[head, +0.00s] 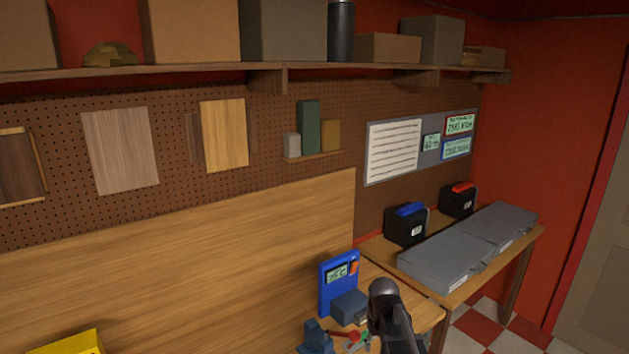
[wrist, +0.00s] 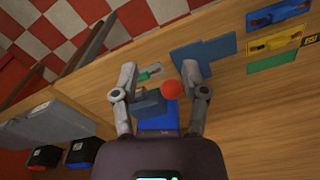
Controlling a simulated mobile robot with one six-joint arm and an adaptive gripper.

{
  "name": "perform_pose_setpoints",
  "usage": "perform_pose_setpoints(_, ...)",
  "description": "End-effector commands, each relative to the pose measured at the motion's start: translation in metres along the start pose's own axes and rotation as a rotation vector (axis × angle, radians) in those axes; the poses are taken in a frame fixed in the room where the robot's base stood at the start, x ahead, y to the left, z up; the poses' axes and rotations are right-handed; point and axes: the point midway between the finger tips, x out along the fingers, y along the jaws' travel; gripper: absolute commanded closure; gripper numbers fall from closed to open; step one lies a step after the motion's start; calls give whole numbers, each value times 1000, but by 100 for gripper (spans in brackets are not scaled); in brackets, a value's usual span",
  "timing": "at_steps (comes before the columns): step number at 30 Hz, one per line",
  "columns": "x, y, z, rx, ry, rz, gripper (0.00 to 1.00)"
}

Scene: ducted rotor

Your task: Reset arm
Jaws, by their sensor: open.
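My gripper (wrist: 160,68) is open in the wrist view, its two grey fingers spread apart above the wooden bench. In the head view a dark part of my arm (head: 388,305) rises at the lower middle, in front of the bench. The fingertips cannot be made out there.
A blue device (head: 338,284) with a small display stands on the bench (head: 421,314) near my arm. Grey cases (head: 445,262) and two black boxes lie on the right.

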Motion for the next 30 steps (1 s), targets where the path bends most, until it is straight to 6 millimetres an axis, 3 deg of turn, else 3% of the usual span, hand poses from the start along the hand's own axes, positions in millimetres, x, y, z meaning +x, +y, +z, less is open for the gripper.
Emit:
perform_pose_setpoints(1, 19, -2, 10, 12, -1, 0, 43)
perform_pose_setpoints(21, 136, -21, 93, 169, -18, -2, 43)
perform_pose_setpoints(30, 166, -26, 117, 216, -24, -2, 43)
